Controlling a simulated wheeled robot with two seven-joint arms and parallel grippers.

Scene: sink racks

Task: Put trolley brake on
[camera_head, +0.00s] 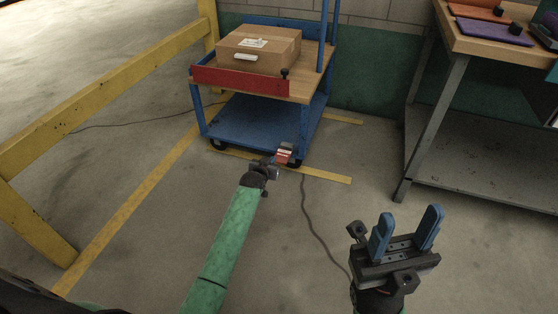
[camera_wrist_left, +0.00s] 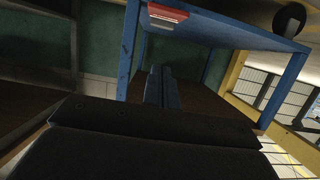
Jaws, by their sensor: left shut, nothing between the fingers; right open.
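The blue trolley (camera_head: 250,120) stands by the wall, with a wooden top and a red front panel. A small red pedal (camera_head: 285,153) with a pale edge sits at its lower front right corner; I take it for the brake. The pedal also shows at the top of the left wrist view (camera_wrist_left: 167,13), on the blue frame (camera_wrist_left: 235,27). My left gripper (camera_head: 275,161) is at the pedal in the head view; its shut, empty fingers show in the wrist view (camera_wrist_left: 163,88). Contact cannot be told. My right gripper (camera_head: 408,232) is open and empty, away from the trolley.
A cardboard box (camera_head: 259,50) lies on the trolley top. A yellow railing (camera_head: 100,90) runs along the left. A workbench (camera_head: 480,45) with a lower shelf stands at the right. A dark cable (camera_head: 307,215) crosses the floor.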

